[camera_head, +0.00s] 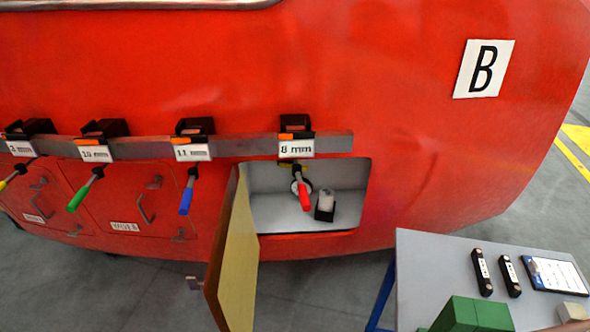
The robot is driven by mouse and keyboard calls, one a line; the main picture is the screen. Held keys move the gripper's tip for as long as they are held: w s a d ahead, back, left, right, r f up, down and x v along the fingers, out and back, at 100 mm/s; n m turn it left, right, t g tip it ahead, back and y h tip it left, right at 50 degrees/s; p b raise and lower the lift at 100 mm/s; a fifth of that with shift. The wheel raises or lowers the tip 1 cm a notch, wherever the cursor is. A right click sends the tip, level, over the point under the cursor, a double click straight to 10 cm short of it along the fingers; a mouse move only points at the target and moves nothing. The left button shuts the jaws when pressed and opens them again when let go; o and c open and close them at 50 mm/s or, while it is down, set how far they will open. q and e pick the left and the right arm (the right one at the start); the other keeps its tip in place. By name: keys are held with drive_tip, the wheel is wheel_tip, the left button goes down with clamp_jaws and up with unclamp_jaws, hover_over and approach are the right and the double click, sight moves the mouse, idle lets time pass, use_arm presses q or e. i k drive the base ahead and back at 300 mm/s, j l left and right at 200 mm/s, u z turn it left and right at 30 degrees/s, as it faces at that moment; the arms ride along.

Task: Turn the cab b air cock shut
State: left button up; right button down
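The red cab front carries a white sign B (484,69) at the upper right. Below it an open compartment (270,210) shows a pale interior, its yellow-faced door (239,265) swung outward at the left. Inside are a round dial-like part (296,187), partly hidden, and a black block with a whitish cylinder (325,203). A red-handled tool (304,195) hangs in front of the opening. I cannot tell which part is the air cock or how it is turned. Neither of my grippers is in view.
More tools with blue (186,201), green (79,198) and yellow handles hang along a grey rail (245,146) with size labels. A closed panel marked VALVE B (125,226) is at left. A grey table (430,265) at lower right holds green blocks (470,315), black items and a clipboard (556,275).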

sight(283, 163)
drive_tip(key=i+j+u, duration=0.55)
drive_tip(key=i+j, duration=0.15)
